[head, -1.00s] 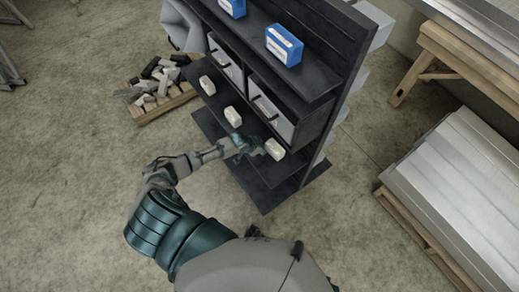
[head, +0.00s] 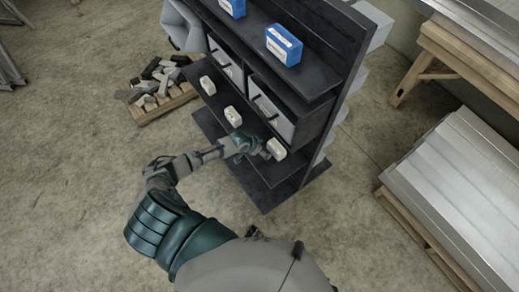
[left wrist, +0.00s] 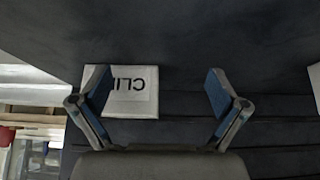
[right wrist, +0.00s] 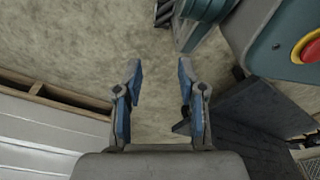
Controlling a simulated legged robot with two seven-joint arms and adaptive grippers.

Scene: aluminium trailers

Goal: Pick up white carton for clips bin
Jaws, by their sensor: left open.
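The white carton (head: 277,149) stands at the right end of the rack's lower shelf in the head view. The left wrist view shows a white carton (left wrist: 138,92) with upside-down letters reading "CLI", the rest covered by a finger. My left gripper (head: 258,151) is at the shelf front, just left of the carton. In the left wrist view, my left gripper (left wrist: 158,82) is open, its left finger overlapping the carton's left part and its right finger well clear. I cannot tell if they touch. My right gripper (right wrist: 158,78) is open and empty above the floor.
Two more white cartons (head: 232,116) (head: 207,85) stand along the same shelf. Grey bins (head: 270,108) and blue boxes (head: 284,44) are above on the dark rack (head: 318,85). A pallet of scrap (head: 160,92) lies left; stacked metal sheets (head: 462,185) lie right.

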